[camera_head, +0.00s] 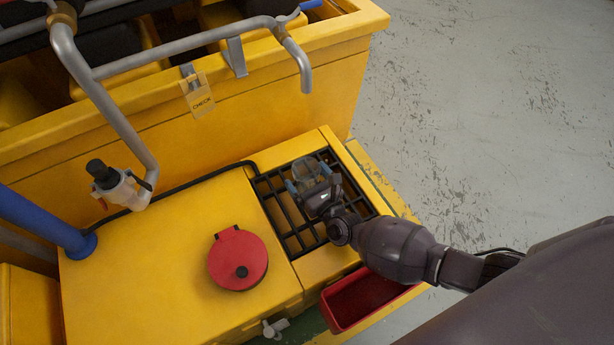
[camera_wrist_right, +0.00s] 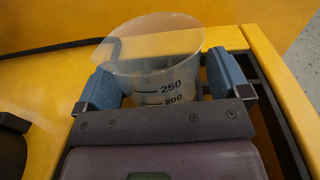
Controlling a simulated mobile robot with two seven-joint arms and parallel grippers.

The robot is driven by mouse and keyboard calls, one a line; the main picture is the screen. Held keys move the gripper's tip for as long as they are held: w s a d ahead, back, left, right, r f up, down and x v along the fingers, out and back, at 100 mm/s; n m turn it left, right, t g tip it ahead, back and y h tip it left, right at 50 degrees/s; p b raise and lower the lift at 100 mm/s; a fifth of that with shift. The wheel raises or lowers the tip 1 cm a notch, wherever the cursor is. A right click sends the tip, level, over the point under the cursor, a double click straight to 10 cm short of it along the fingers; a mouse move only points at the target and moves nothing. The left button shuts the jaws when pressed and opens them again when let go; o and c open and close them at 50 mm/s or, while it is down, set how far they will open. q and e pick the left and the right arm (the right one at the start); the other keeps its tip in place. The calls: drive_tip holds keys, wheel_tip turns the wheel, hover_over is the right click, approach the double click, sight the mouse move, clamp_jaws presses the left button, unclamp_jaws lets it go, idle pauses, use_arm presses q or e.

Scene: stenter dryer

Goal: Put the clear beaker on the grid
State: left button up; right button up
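The clear beaker (camera_head: 307,169) is at the black grid (camera_head: 289,218), over its far part. In the right wrist view the beaker (camera_wrist_right: 158,62) looks upright, with marks 250 and 200 facing me. My right gripper (camera_head: 313,183) is at the grid, with its blue fingers on either side of the beaker. My left gripper is not in view.
A red round lid (camera_head: 238,258) lies on the yellow top left of the grid. A red bin (camera_head: 362,298) is in front of the grid. A bent grey pipe (camera_head: 110,105) and a yellow wall with a tag (camera_head: 198,97) stand behind. The floor at right is clear.

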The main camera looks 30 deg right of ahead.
drive_tip(key=shift+w+r+p, duration=0.1)
drive_tip(key=shift+r+p, duration=0.25)
drive_tip(key=shift+r, duration=0.1)
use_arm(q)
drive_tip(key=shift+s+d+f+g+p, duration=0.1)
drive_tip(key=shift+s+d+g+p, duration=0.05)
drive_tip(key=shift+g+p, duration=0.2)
use_arm(e)
drive_tip(key=s, duration=0.7)
drive_tip(key=shift+s+d+f, duration=0.25)
drive_tip(key=shift+s+d, duration=0.1)
drive_tip(key=shift+d, duration=0.05)
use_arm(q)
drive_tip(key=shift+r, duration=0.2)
